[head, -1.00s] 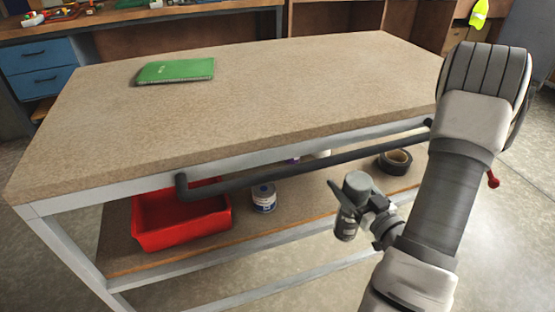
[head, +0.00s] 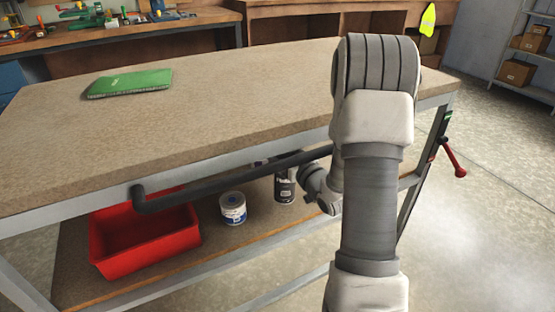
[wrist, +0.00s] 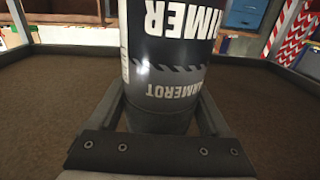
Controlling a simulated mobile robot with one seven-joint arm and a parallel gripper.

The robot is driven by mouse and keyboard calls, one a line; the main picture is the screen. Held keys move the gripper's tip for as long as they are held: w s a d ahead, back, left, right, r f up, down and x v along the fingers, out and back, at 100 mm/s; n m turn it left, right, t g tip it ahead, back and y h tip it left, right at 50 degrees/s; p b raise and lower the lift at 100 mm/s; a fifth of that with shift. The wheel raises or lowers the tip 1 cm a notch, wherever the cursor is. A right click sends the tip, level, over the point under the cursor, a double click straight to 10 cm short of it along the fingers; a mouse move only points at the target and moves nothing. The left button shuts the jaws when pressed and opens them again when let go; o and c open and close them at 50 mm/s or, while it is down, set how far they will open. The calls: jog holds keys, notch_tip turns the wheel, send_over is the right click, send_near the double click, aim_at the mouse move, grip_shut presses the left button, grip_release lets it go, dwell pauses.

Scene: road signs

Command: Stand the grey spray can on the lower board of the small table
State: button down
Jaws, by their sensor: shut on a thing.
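The grey spray can (head: 285,190) is between the top and the lower board (head: 215,238) of the small table (head: 235,110), right of the white tin. It looks roughly upright in the head view; I cannot tell whether its base touches the board. In the wrist view the can (wrist: 168,60) stands between the two fingers of my gripper (wrist: 162,102), which is shut on it. Its lettering reads upside down there. In the head view my arm hides most of the gripper and the board's right part.
A red bin (head: 145,240) and a white and blue tin (head: 233,208) stand on the lower board, left of the can. A dark handle bar (head: 235,180) runs along the table's front edge. A green book (head: 130,83) lies on top. A red-handled clamp (head: 452,158) is at right.

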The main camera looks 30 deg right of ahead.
jog(key=f+b, duration=0.1)
jog(key=w+f+b, duration=0.1)
jog(key=f, duration=0.1)
jog(key=shift+f, duration=0.3)
grip_release()
jog(key=s+d+p, duration=0.1)
jog(key=s+p, duration=0.1)
jog(key=s, duration=1)
jog(key=shift+p, duration=0.3)
